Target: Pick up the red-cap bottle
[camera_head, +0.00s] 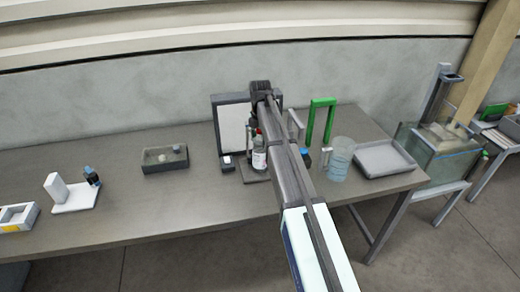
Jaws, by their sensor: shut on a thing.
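The red-cap bottle (259,158) has a white label and a dark body. It stands upright at the labeller, just in front of the tall white panel in a dark frame (232,128). My gripper (255,125) reaches down over it from above and is shut on it around its upper part. The arm covers the bottle's right side, and the fingertips are small and partly hidden. I cannot tell whether the bottle's base touches the dark plate (254,178) below it.
Right of my arm stand a green frame (320,120), a blue-capped bottle (305,157), a clear bluish container (340,160) and a grey tray (385,158). Left are a dark box (165,160) and a white stand (73,197) with another blue-capped bottle (92,177). The front-left table (150,215) is clear.

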